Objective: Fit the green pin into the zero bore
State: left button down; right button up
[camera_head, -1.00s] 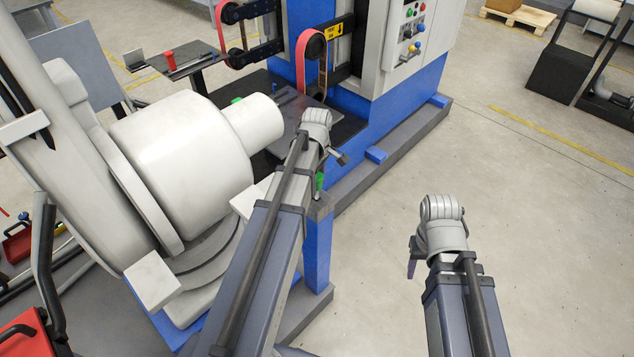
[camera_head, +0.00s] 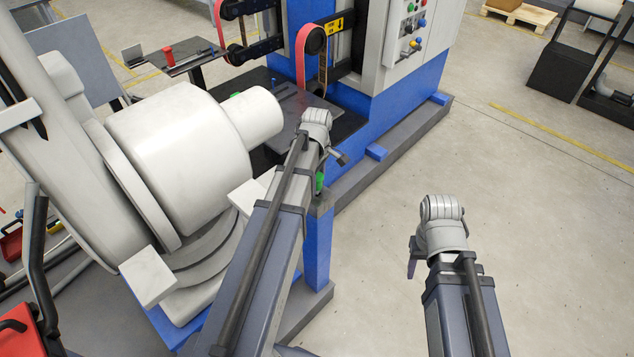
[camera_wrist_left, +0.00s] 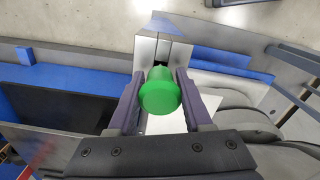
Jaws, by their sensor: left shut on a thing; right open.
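In the left wrist view the green pin (camera_wrist_left: 160,92) sits between the two fingers of my left gripper (camera_wrist_left: 158,95), which is shut on it. Its wide round end faces the camera. Beyond it is a grey metal block (camera_wrist_left: 146,50) with a dark slot; whether the pin touches it I cannot tell. In the head view my left arm hides most of that gripper, and a bit of green (camera_head: 319,182) shows beside the arm. I cannot make out the zero bore in either view. My right gripper (camera_head: 412,266) is open, empty and partly hidden by its arm, over bare floor.
A large white machine with a round drum (camera_head: 180,140) stands close on the left of my left arm. A blue and grey machine (camera_head: 350,90) with a control panel stands behind. Another green bit (camera_head: 236,96) shows behind the drum. Floor (camera_head: 540,230) at right is clear.

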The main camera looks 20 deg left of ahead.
pick_arm(q)
jog(key=shift+f+b, duration=1)
jog(key=shift+f, duration=0.05)
jog(key=shift+c, duration=1.2)
grip_release()
jog(key=shift+r, duration=0.15)
notch_tip(320, 180, up, 8)
jog(key=p, duration=0.8)
jog(key=shift+f, duration=0.2)
